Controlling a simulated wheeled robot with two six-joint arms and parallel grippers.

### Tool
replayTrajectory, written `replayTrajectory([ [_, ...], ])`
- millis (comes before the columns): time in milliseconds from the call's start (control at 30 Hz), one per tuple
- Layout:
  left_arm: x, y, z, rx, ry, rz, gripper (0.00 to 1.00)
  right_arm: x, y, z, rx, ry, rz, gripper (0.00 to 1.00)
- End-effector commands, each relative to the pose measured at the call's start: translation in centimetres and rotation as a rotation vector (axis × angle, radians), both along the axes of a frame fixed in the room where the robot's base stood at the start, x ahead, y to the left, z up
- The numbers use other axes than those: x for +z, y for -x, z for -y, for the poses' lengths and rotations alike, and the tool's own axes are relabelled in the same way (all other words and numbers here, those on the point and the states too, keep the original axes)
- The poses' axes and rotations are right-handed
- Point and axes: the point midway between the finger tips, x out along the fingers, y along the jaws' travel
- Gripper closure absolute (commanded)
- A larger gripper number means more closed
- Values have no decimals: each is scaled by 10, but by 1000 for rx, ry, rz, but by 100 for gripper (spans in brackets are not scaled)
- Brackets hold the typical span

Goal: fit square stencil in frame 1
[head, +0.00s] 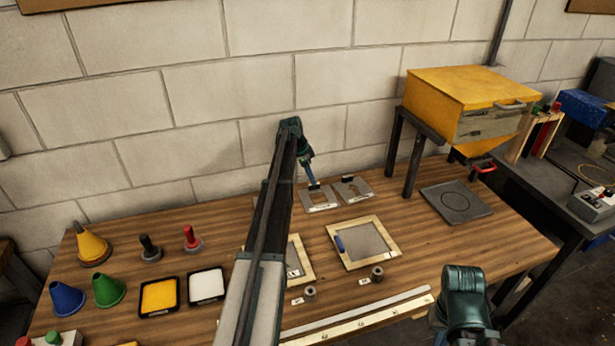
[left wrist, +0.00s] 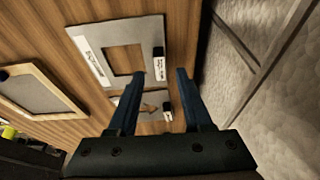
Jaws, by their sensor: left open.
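The square stencil (head: 305,203) is a grey plate with a square opening, lying flat at the back of the wooden table. In the left wrist view the square stencil (left wrist: 120,32) shows a white label and a small dark tab on its edge. My left gripper (head: 314,184) is low over the stencils, open, with nothing between its fingers. In the left wrist view its fingertips (left wrist: 161,75) are close to the tabbed edge. One wooden frame (head: 362,224) lies in front of the stencils; another frame (head: 306,268) is partly hidden by my left arm. Their numbers are unreadable.
A second stencil (head: 360,192) lies right beside the square one. A yellow hopper (head: 460,95) on dark legs and a dark plate (head: 475,212) stand to the right. Coloured cones, stampers and ink pads (head: 206,286) fill the left. The block wall is close behind.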

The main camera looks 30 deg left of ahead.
Motion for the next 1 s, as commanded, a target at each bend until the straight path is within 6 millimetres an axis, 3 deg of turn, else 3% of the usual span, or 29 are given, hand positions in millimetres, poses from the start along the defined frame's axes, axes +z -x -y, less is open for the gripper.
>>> replayTrajectory([
  [33,-12,-2,1,-1,0,0,50,-12,0,0,0,0,0,100],
  [300,-36,-8,6,1,0,0,50,-36,0,0,0,0,0,100],
  [900,-38,-9,8,1,0,0,50,-38,0,0,0,0,0,100],
  [1000,-38,-9,8,1,0,0,68,-38,0,0,0,0,0,100],
])
